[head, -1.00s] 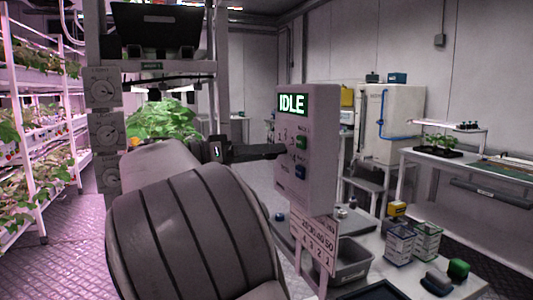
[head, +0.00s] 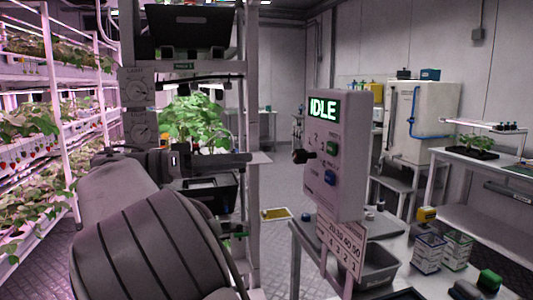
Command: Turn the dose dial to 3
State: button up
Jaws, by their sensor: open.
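The dose box (head: 350,130) is a pale upright panel right of centre in the head view, its lit screen reading IDLE. The dose dial (head: 304,156) looks like a dark knob standing out from the box's front, among small printed numbers. I cannot read which number it points at. My gripper (head: 244,158) is left of the box, roughly level with the dial and apart from it. It is open and seems to hold nothing; its jaws show only edge-on.
A green button (head: 332,148) and a blue button (head: 330,177) sit on the box beside the dial. A rack (head: 254,215) stands behind my gripper.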

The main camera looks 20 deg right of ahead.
jog(key=shift+a+p, duration=0.3)
jog(key=shift+a, duration=1.95)
jog(key=s+d+f+n+y, duration=0.4)
jog(key=d+f, duration=0.1)
jog(key=d, duration=0.2)
jog(key=s+d+f+n+y, duration=0.3)
jog(key=s+d+f+y, duration=0.15)
jog(key=d, duration=0.35)
jog(key=s+a+f+n+t+y, duration=0.3)
jog(key=s+a+f+y, duration=0.15)
jog(key=s, duration=0.35)
jog(key=s+a+f+n+t+y, duration=0.3)
jog(key=s+f+y, duration=0.25)
jog(key=s, duration=0.35)
notch_tip(320, 180, up, 15)
jog(key=p, duration=1.5)
jog(key=shift+w+d, duration=0.15)
jog(key=shift+d, duration=0.05)
